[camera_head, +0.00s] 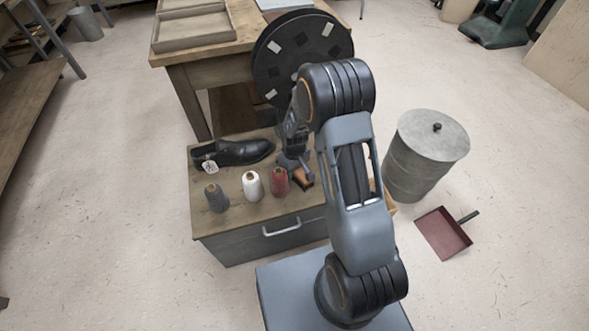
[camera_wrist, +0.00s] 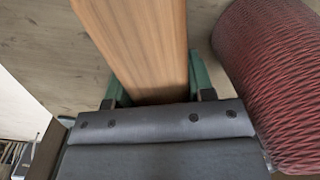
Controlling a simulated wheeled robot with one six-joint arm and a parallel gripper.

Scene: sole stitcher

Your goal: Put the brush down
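The brush shows in the wrist view as a light wooden block (camera_wrist: 140,40) running from between my gripper's green fingers (camera_wrist: 156,75) toward the top edge. The fingers lie close against both its sides, so my gripper is shut on it. Its bristles are not visible. In the head view my gripper (camera_head: 294,163) is low over the right part of the cabinet top, and a small orange-brown part of the brush (camera_head: 304,178) shows beside the red spool. Whether the brush touches the cabinet top (camera_head: 232,222) I cannot tell.
A red thread spool (camera_head: 279,181) stands close by, also large at right in the wrist view (camera_wrist: 270,80). A white spool (camera_head: 252,187), a grey spool (camera_head: 216,198) and a black shoe (camera_head: 235,153) share the top. A metal drum (camera_head: 425,155) and red dustpan (camera_head: 442,233) are right.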

